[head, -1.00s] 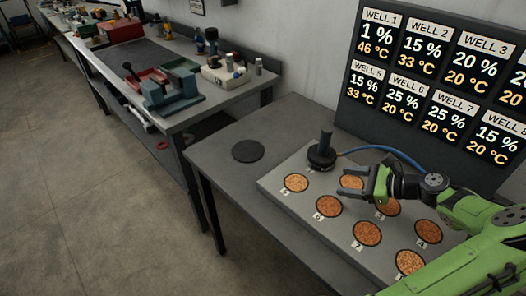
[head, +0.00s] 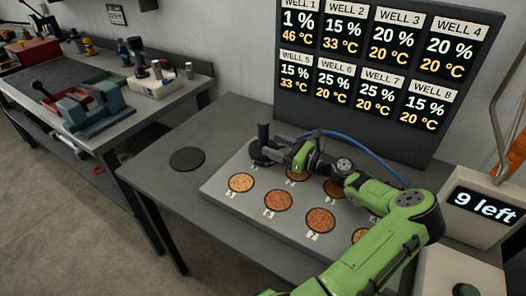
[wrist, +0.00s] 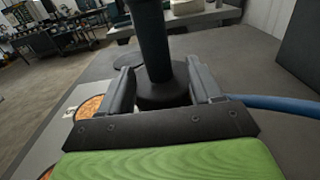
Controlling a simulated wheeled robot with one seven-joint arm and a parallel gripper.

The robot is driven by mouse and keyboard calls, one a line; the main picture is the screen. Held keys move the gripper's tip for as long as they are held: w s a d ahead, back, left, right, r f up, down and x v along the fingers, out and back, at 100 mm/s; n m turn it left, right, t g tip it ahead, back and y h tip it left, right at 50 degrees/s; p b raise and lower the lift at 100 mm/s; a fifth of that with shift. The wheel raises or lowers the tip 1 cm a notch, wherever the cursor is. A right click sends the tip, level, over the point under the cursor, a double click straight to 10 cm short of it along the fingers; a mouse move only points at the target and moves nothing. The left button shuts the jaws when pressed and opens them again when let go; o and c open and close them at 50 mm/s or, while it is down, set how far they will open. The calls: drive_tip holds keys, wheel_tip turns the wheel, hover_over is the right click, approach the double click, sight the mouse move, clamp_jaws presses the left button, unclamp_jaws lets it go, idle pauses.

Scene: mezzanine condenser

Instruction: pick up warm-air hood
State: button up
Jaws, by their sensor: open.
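The warm-air hood (head: 263,143) is a dark upright handle on a round base, with a blue hose. It stands on the grey well plate (head: 222,203) at its back left corner, over the well there. In the wrist view the hood's handle (wrist: 153,40) rises between my two fingers, with its wide base low between them. My gripper (head: 278,152) is open and reaches the hood from the right; in the wrist view my gripper (wrist: 161,68) has a finger on each side with gaps visible. Part of the base is hidden by my gripper.
A black round pad (head: 187,159) lies left of the plate on bare table. The blue hose (head: 360,145) runs behind my arm. A well display board (head: 350,140) stands behind, and a "9 left" screen (head: 484,214) at right. A cluttered workbench (head: 125,125) is at left.

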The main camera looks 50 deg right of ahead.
sight(263, 142)
drive_tip(key=w, duration=0.1)
drive_tip(key=w+b, duration=0.1)
drive_tip(key=w, duration=0.2)
drive_tip(key=shift+w+a+f, duration=0.1)
drive_tip(key=shift+w+a, duration=0.25)
drive_tip(key=shift+w, duration=0.05)
drive_tip(key=shift+s, duration=0.1)
drive_tip(key=shift+c, duration=0.5)
clamp_jaws()
